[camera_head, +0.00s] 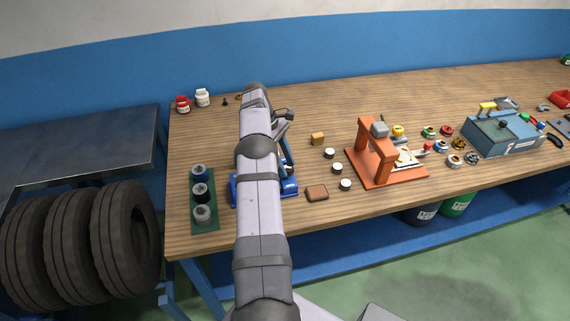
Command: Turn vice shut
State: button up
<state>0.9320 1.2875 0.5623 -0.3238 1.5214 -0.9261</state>
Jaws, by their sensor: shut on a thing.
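The blue vice (290,187) stands near the front left of the wooden bench. My arm crosses in front of it, so only its blue base edges and a part on the right show; its jaws and the gap between them are hidden. My gripper (282,126) is just behind and above the vice, small in the picture. It is shut on a part of the vice that looks like the handle, though the grip itself is mostly hidden.
A green tray (193,223) with several dark cylinders lies left of the vice. A brown block (317,193), several white-topped discs (337,168) and an orange press (377,155) are to the right. A blue toolbox (500,137) stands farther right. Tyres (127,235) stand left of the bench.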

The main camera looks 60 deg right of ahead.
jog(key=shift+m, duration=0.3)
dwell(0.4)
jog(key=o, duration=1.1)
jog(key=shift+c, duration=0.2)
jog(key=shift+r+b, duration=0.3)
jog(key=shift+r, duration=0.25)
notch_tip(320, 180, up, 9)
jog(key=p, duration=0.3)
